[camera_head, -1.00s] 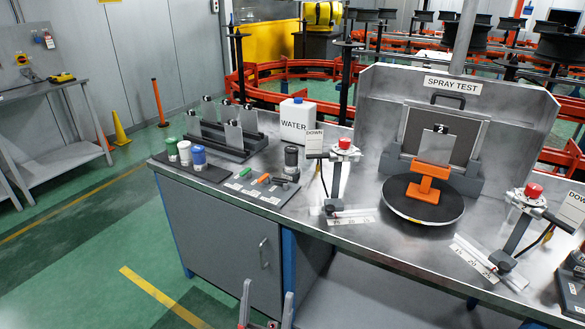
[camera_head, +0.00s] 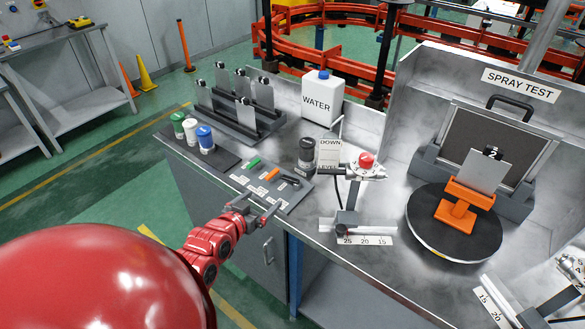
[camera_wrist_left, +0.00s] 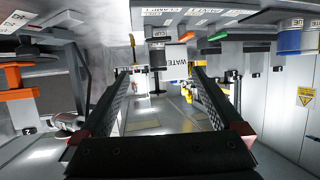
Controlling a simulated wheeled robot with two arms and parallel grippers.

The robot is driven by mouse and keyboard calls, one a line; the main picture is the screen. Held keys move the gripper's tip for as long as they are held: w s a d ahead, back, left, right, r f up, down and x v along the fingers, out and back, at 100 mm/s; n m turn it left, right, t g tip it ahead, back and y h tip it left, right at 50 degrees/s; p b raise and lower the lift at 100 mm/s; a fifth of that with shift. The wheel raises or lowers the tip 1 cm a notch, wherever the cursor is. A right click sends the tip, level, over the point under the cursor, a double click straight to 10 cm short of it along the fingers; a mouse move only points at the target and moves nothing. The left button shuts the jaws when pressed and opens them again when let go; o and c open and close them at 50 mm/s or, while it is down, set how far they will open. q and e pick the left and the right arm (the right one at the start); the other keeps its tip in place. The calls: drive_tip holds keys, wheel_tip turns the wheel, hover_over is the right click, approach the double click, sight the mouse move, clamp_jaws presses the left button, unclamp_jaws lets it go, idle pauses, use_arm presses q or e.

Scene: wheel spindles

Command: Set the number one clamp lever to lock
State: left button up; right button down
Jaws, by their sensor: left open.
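A spray stand (camera_head: 350,192) with a red knob (camera_head: 366,160) rises from the bench's front part. At its foot is a dark clamp block (camera_head: 346,220) on a white scale strip marked 25, 20, 15; a small dark lever seems to sit there, but its setting is too small to tell. A second stand (camera_head: 572,270) is partly cut off at the right edge. I cannot read a number on either. My left gripper (camera_head: 264,209) is open and empty by the bench's front edge, left of the first stand. Its spread jaws show in the left wrist view (camera_wrist_left: 160,110). My right gripper is not in view.
A turntable (camera_head: 430,238) carries an orange holder (camera_head: 457,207) with a grey plate. A WATER bottle (camera_head: 321,97), a black-lidded jar (camera_head: 306,155), a plate rack (camera_head: 240,122), coloured bottles (camera_head: 205,138) and a marker tray (camera_head: 293,197) occupy the bench's left side.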

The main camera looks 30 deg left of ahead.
sight(290, 178)
use_arm(q)
drive_tip(key=p+x, duration=0.3)
drive_tip(key=x, duration=1.2)
drive_tip(key=shift+w+f, duration=0.1)
drive_tip(key=shift+w, duration=0.1)
drive_tip(key=shift+x, duration=0.8)
drive_tip(key=shift+f, duration=0.1)
drive_tip(key=shift+c, duration=0.3)
drive_tip(key=c, duration=1.2)
drive_tip(key=m+h+b, duration=0.1)
drive_tip(key=b, duration=0.5)
drive_tip(key=m+h+b, duration=0.1)
drive_tip(key=b, duration=0.5)
drive_tip(key=shift+w+a+f+h, duration=0.25)
drive_tip(key=shift+a+h, duration=0.05)
drive_tip(key=shift+a, duration=0.1)
drive_tip(key=shift+r+m+b, duration=0.2)
drive_tip(key=shift+m+b, duration=0.2)
drive_tip(key=shift+b, duration=0.4)
drive_tip(key=shift+r, duration=0.1)
